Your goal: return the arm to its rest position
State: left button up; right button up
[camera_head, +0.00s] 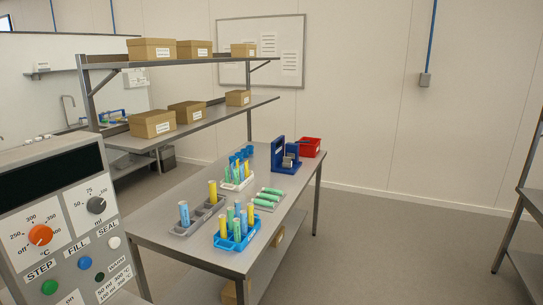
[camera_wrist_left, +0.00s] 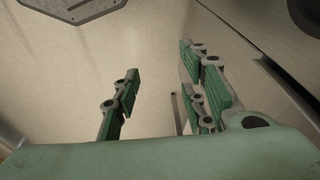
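My left gripper (camera_wrist_left: 160,88) shows in the left wrist view, its green-padded fingers apart with nothing between them. Only a pale surface shows behind the gap. Neither arm nor gripper shows in the head view. My right gripper is in no view.
A metal table (camera_head: 160,233) bears a blue rack (camera_head: 236,243) and a grey tray (camera_head: 189,229) with tubes, green tubes (camera_head: 265,203), a blue device (camera_head: 286,157) and a red bin (camera_head: 310,147). A control panel (camera_head: 60,222) stands at left. Shelves hold boxes (camera_head: 152,123).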

pick_arm(q)
jog(key=s+a+f+b, duration=0.1)
jog(key=s+f+b, duration=0.2)
jog(key=s+f, duration=0.5)
jog(key=s+a+f+g+b, duration=0.1)
jog(key=s+a+f+b, duration=0.1)
jog(key=s+f, duration=0.7)
notch_tip(320, 180, down, 8)
jog(key=shift+s+r+b, duration=0.1)
jog(key=shift+s+b, duration=0.2)
jog(key=shift+b, duration=0.55)
